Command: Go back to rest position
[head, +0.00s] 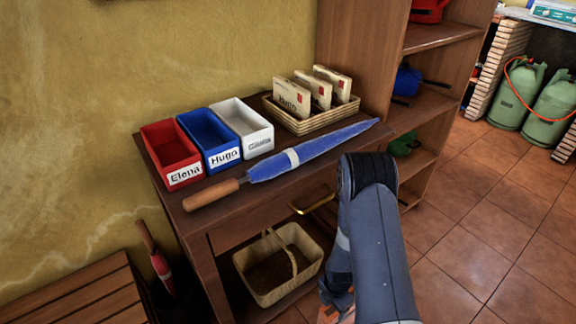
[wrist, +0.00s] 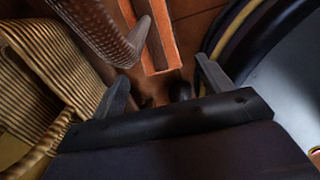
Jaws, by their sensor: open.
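My gripper (wrist: 163,80) is open in the wrist view, its two dark fingers apart with nothing held between them. In the head view my arm reaches down in front of the wooden cabinet, on the right side of it; the fingers cannot be made out there. In the wrist view woven wicker (wrist: 50,60) lies close on the left of the gripper, apparently the basket (head: 297,283) on the cabinet's lower shelf.
On the cabinet top stand a red bin (head: 160,140), a blue bin (head: 205,130), a white bin (head: 240,112) and a wicker tray (head: 310,127) of envelopes. A blue umbrella (head: 325,145) lies along the front. A shelf unit (head: 430,105) stands behind; tiled floor is clear at right.

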